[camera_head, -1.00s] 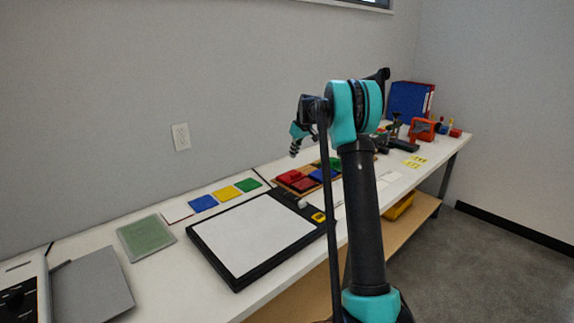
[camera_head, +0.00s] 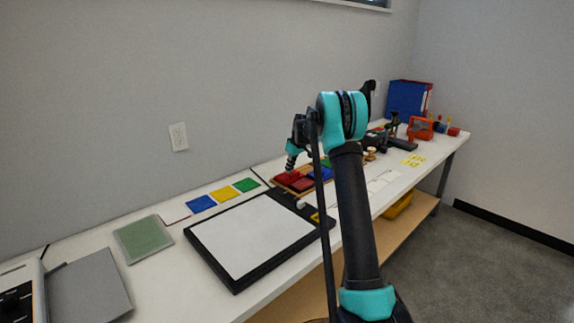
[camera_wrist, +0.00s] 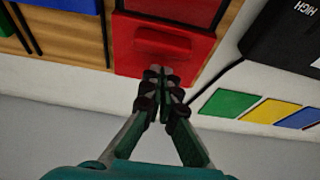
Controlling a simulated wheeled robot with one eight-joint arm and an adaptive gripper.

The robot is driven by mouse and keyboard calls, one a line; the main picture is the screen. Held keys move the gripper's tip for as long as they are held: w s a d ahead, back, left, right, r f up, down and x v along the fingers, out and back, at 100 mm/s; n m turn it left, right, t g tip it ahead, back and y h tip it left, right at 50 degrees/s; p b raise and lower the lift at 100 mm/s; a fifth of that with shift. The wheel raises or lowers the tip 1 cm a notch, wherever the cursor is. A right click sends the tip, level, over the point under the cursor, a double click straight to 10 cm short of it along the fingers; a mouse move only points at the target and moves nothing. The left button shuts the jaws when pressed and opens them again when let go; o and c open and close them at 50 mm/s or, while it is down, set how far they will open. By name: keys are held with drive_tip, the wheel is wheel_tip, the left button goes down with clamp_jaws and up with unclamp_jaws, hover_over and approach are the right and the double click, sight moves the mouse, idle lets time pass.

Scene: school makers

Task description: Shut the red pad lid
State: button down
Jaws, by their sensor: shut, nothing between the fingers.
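The red pad lid (camera_wrist: 135,62) is a red square with a raised bar-shaped handle, low in the wooden tray. It also shows in the head view (camera_head: 284,180), just below my fingers. A second, plain darker red square (camera_wrist: 190,10) lies beside it, farther up in the wrist view. My gripper (camera_wrist: 160,72) is shut and empty. Its fingertips overlap the lid's near edge, just short of the handle; I cannot tell whether they touch. In the head view my gripper (camera_head: 290,166) points down over the tray's left end.
Blue (camera_head: 202,203), yellow (camera_head: 225,193) and green (camera_head: 246,185) cards lie left of the tray. A black-framed white board (camera_head: 250,235) lies in front. A black box (camera_wrist: 285,40) and cable are close to the lid. My arm hides some table.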

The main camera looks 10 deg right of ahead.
drive_tip(key=shift+s+d, duration=0.4)
drive_tip(key=shift+s, duration=0.25)
drive_tip(key=shift+d, duration=0.1)
drive_tip(key=s+d, duration=0.1)
drive_tip(key=s, duration=0.1)
drive_tip(key=s+d, duration=0.4)
drive_tip(key=s, duration=0.1)
drive_tip(key=shift+s+d, duration=0.15)
drive_tip(key=shift+s, duration=0.1)
drive_tip(key=shift+f, duration=0.1)
